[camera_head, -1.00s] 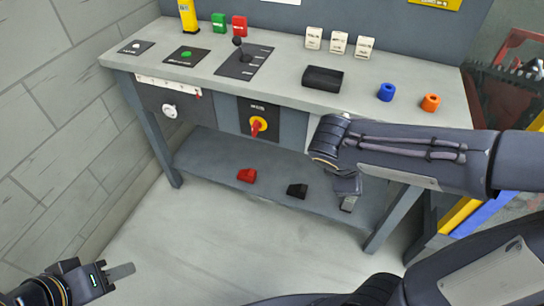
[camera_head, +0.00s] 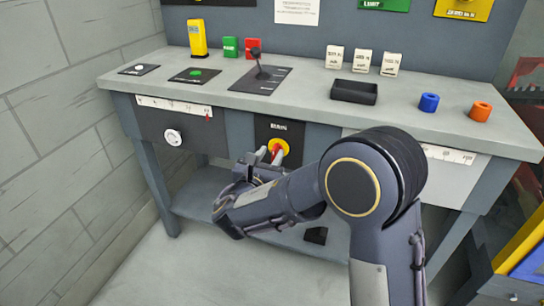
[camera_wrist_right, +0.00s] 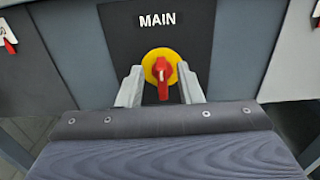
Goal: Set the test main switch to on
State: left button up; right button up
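The main switch (camera_head: 279,148) is a red handle on a yellow disc, set in a black panel on the bench front. In the right wrist view the switch (camera_wrist_right: 162,72) sits under the word MAIN, its red handle upright, longer end down. My right gripper (camera_head: 262,166) is right in front of it, partly hiding it in the head view. In the wrist view the right gripper's fingers (camera_wrist_right: 160,82) are open, one on each side of the yellow disc and handle. I cannot tell whether they touch it. My left gripper is out of view.
A white knob (camera_head: 173,137) is on the front, left of the switch. A black item (camera_head: 316,235) shows on the lower shelf.

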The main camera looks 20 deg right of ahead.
jog(key=shift+x, duration=0.85)
grip_shut()
